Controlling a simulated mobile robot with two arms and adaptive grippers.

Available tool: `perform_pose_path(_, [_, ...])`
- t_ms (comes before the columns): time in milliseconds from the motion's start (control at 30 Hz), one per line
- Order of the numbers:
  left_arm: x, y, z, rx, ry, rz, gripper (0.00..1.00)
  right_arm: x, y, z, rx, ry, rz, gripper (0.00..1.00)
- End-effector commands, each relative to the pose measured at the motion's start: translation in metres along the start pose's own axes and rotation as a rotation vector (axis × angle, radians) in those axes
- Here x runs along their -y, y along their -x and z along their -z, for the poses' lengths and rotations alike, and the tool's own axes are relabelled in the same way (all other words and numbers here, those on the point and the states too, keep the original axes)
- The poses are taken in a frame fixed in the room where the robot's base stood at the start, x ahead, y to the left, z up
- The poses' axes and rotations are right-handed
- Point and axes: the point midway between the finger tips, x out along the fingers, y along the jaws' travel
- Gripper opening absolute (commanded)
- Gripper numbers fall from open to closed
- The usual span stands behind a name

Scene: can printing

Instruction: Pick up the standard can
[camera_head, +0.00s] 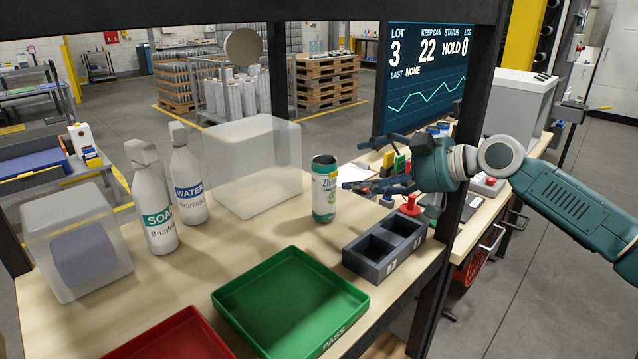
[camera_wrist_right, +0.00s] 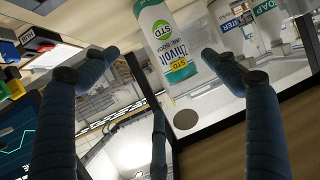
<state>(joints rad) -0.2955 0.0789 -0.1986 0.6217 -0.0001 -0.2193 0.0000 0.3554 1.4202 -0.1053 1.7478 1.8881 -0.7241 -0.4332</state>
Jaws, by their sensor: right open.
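The standard can (camera_head: 324,190) is white and green with a yellow band, and stands upright on the wooden table behind the grey two-slot block. In the right wrist view the can (camera_wrist_right: 168,45) appears upside down, its STD label readable, beyond and between the fingertips. My right gripper (camera_head: 370,165) is open and empty, to the right of the can with its fingers pointing toward it. A gap shows between the fingertips and the can. The fingers (camera_wrist_right: 155,62) are spread wide in the wrist view. My left gripper is not in view.
A green PASS tray (camera_head: 290,300), a red tray (camera_head: 175,340) and a grey two-slot block (camera_head: 385,265) lie in front. Soap (camera_head: 155,205) and water (camera_head: 187,185) bottles and a clear box (camera_head: 255,165) stand left. A dark post (camera_head: 460,170) rises right of the can.

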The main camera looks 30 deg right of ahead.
Motion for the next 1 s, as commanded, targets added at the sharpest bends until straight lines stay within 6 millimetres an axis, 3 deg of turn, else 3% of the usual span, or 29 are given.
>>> perform_pose_path(100, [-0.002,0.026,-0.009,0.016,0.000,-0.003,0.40,-0.001,-0.007,0.008,-0.002,-0.004,0.001,0.86])
perform_pose_path(300, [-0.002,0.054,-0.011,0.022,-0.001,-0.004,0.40,0.002,-0.028,0.009,-0.004,-0.003,0.003,0.86])
perform_pose_path(667, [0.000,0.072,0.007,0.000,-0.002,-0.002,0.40,0.003,-0.058,0.004,0.000,0.000,0.002,0.86])
perform_pose_path(833, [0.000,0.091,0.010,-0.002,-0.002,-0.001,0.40,0.009,-0.083,0.009,-0.002,0.000,0.003,0.86])
perform_pose_path(1000, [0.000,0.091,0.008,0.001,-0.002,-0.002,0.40,0.008,-0.101,0.004,-0.001,0.001,0.000,0.86])
